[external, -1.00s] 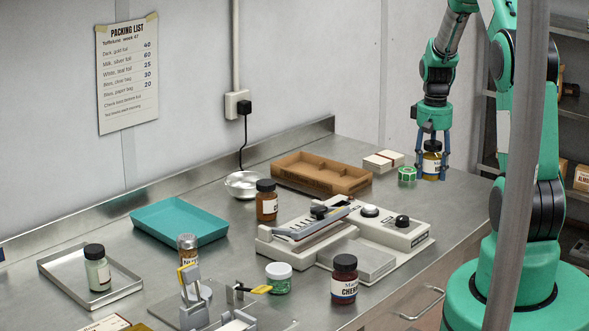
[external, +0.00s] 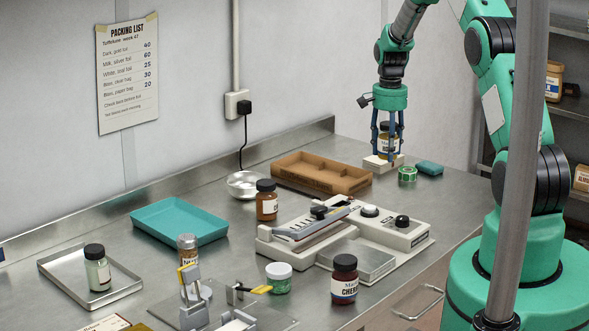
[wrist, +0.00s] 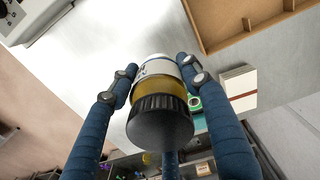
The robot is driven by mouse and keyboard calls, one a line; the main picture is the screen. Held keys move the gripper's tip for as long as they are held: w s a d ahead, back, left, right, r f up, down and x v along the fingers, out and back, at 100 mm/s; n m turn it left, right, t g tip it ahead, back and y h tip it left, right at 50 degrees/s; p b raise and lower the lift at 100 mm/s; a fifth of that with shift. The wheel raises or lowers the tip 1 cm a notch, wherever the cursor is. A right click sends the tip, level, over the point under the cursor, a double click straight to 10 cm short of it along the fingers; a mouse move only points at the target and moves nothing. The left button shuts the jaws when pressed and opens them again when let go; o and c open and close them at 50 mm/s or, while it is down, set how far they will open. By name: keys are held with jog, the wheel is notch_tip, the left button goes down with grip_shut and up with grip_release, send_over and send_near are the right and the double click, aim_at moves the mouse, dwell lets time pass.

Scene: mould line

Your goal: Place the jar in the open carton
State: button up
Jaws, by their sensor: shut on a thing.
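The jar (external: 388,137) has a dark lid, a white label and yellow contents. My gripper (external: 388,150) is shut on it, with blue fingers around its sides. In the wrist view the jar (wrist: 158,100) sits between the fingers, dark lid toward the camera. In the external view the fingers partly hide it, and it hangs above or in front of a stack of white cards (external: 383,163). The open carton (external: 350,185) is a shallow brown box on the counter, left of the jar, and looks empty. Part of it shows at the top right of the wrist view (wrist: 210,38).
A green tape roll (external: 407,174) and a teal block (external: 430,167) lie right of the carton. A sealing machine (external: 400,236) stands in front of it. The back wall is behind.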

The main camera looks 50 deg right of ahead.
jog(key=w+a+f+m+p, duration=0.1)
jog(key=w+a+m+p, duration=0.2)
jog(key=w+m, duration=0.5)
jog(key=shift+w+p, duration=0.75)
jog(key=shift+w, duration=1.85)
jog(key=shift+f+p, duration=0.35)
jog(key=shift+f, duration=2.55)
jog(key=shift+f+p, duration=0.35)
jog(key=shift+f, duration=1.7)
